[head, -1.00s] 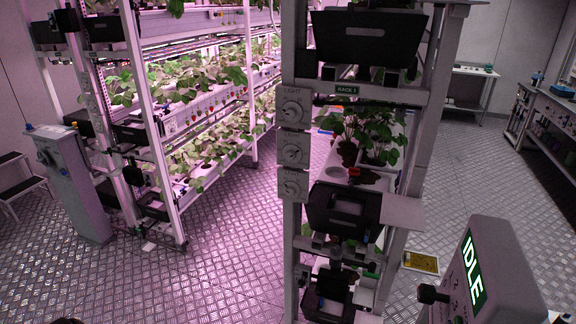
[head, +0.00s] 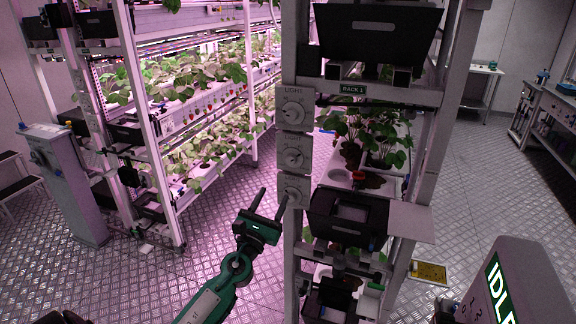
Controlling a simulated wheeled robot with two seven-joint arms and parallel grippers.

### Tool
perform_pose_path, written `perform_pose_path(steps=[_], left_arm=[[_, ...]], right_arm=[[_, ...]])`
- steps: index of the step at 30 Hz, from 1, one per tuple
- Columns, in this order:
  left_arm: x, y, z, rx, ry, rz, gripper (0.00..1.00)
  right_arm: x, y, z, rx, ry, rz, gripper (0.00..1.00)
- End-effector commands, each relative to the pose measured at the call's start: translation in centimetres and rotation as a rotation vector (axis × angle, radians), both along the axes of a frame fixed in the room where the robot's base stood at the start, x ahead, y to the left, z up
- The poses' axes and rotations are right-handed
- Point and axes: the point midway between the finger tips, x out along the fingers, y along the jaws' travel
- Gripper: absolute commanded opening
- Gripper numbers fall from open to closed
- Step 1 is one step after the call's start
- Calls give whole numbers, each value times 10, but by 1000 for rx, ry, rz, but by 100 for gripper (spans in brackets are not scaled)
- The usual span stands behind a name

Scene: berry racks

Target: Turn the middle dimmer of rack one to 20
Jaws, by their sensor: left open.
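Rack one (head: 352,89) carries a "RACK 1" label and stands near the centre. Three dimmers are stacked on its left post: the top dimmer (head: 294,112), the middle dimmer (head: 294,154) and the bottom dimmer (head: 293,190). Each has a round pale knob on a grey plate; their scale numbers are too small to read. My left gripper (head: 271,203) is green and black, with two dark fingers spread apart. It is open and empty, in front of the rack's left post, below and left of the middle dimmer. In the picture its right finger lies close to the bottom dimmer. My right gripper is not seen.
Another lit plant rack (head: 160,150) stands at the left, beside a grey control post (head: 65,180). A grey console reading "IDLE" (head: 515,285) is at lower right. A shelf plate (head: 408,222) juts from rack one. The floor between the racks is clear.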

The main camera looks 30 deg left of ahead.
Motion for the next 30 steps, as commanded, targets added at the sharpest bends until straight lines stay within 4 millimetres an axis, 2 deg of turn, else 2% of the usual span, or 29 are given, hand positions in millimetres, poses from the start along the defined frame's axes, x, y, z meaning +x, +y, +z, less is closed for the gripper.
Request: perform_pose_path(steps=[1,15,22,30], left_arm=[[9,1,9,-1,-2,0,49],[84,14,37,-4,-1,-2,49],[103,18,43,-4,1,-1,49],[107,18,44,-4,2,-2,49]], right_arm=[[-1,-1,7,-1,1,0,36],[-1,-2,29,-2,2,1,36],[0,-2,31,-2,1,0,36],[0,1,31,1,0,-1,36]])
